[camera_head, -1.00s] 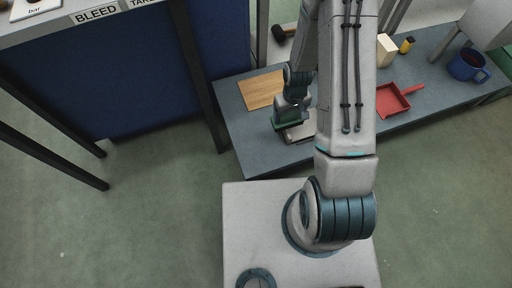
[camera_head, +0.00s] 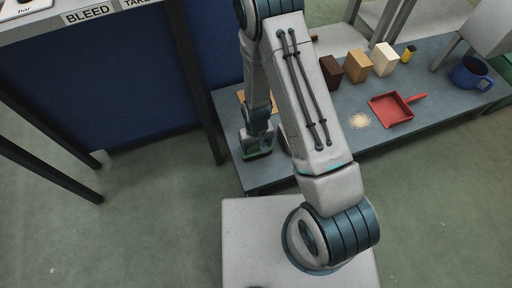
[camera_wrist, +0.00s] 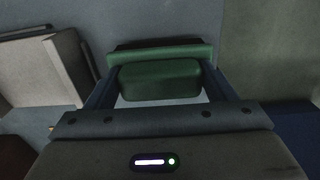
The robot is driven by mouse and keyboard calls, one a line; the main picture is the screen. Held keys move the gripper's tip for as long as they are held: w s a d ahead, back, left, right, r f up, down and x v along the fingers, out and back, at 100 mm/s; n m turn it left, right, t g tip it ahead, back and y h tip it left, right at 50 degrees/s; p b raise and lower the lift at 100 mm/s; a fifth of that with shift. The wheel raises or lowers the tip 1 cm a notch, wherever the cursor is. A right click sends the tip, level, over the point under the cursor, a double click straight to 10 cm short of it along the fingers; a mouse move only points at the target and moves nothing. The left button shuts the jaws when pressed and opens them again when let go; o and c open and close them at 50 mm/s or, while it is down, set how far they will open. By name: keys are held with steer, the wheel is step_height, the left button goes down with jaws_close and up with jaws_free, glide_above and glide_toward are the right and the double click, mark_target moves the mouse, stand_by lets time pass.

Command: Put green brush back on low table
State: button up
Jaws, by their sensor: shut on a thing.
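The green brush (camera_wrist: 160,80) is between the two fingers of my gripper (camera_wrist: 160,88) in the wrist view. My gripper is shut on it. In the head view my gripper (camera_head: 257,150) is over the left end of the low table (camera_head: 355,139), with a little of the green showing at its tip. The grey-blue table top shows behind the brush in the wrist view. I cannot tell whether the brush touches the table. My arm hides part of the table.
A wooden board is mostly hidden. A pale box (camera_wrist: 50,72) lies beside my gripper.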

steer(key=shift+f, duration=0.9)
steer(key=shift+f, duration=0.1)
steer(key=o, duration=0.9)
